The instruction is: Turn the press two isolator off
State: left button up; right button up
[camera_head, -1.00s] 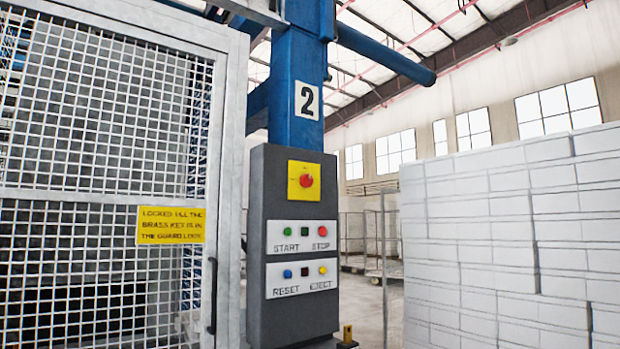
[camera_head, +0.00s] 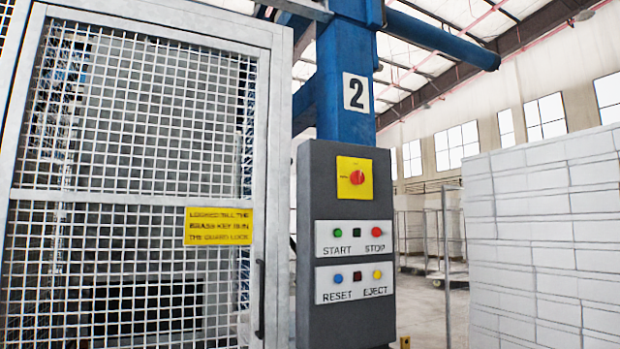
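The press two isolator is a red rotary knob (camera_head: 357,177) on a yellow plate (camera_head: 355,187). It sits at the top of a dark grey control box (camera_head: 346,292). The box is fixed to a blue column (camera_head: 345,115) marked with a black 2 on a white plate (camera_head: 355,92). Below the isolator is a white panel (camera_head: 354,240) labelled START and STOP, and a second panel (camera_head: 354,283) labelled RESET and EJECT. The markings on the yellow plate are too small to read. Neither of my grippers shows in the view.
A mesh guard door (camera_head: 128,195) with a black handle (camera_head: 259,297) stands left of the control box. Its yellow sign (camera_head: 218,226) mentions a brass key and the guard lock. Stacked white blocks (camera_head: 540,230) fill the right. Open floor lies between the box and the stack.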

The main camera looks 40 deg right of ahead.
aim_at(358, 177)
jog(key=l+u, duration=0.25)
jog(key=l, duration=0.95)
jog(key=l+u, duration=0.25)
jog(key=l, duration=1)
